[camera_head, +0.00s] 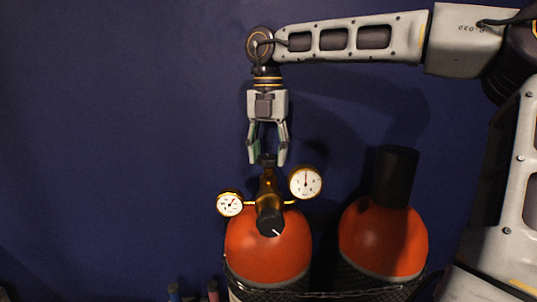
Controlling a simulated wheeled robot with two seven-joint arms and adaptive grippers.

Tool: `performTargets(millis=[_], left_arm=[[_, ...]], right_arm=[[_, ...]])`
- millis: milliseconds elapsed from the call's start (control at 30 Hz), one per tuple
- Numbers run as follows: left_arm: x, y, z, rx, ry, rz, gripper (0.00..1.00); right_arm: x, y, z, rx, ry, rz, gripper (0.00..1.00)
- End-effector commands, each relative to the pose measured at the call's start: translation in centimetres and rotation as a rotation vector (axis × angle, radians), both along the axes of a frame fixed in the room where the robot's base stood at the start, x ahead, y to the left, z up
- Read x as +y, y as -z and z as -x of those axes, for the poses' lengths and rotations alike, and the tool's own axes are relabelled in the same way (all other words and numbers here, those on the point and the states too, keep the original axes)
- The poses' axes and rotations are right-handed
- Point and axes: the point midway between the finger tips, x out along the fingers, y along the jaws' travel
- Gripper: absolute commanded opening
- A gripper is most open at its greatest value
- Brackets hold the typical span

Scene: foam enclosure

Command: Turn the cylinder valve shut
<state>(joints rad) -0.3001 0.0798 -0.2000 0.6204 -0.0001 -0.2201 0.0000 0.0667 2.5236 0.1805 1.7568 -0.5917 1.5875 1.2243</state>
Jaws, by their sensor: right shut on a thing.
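The cylinder with the valve (266,252) stands low in the middle, orange on its rounded top. On it sits a brass valve body with a black knob (268,222) at the front that has a white mark. A small dark handle shows at the top of the valve (267,181). Two round white gauges flank the valve: one at the left (230,204) and one at the right (305,182). My left gripper is not in view.
A second orange cylinder (383,238) with a tall black cap (394,177) stands to the right. Dark netting wraps both cylinders' lower parts. A plain dark blue wall (120,130) is behind. Small objects (212,291) show at the bottom edge. The left side is clear.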

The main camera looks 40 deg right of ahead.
Motion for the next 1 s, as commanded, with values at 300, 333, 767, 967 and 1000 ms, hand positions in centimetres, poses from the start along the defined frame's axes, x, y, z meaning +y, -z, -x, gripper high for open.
performTargets(millis=[300, 333, 767, 967, 1000], left_arm=[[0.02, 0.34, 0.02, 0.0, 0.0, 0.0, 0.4], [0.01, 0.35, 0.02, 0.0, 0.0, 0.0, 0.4], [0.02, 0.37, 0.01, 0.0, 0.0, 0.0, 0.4], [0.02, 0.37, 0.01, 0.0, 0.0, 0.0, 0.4], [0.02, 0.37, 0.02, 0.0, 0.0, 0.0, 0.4]], right_arm=[[0.0, 0.01, -0.01, 0.0, 0.172, 0.0, 0.23], [0.01, 0.0, -0.01, 0.0, 0.181, 0.0, 0.23], [0.03, -0.01, -0.01, 0.001, 0.217, -0.001, 0.23], [0.03, 0.0, -0.01, 0.001, 0.216, -0.001, 0.56], [0.03, 0.0, -0.01, 0.001, 0.216, -0.001, 0.61]])
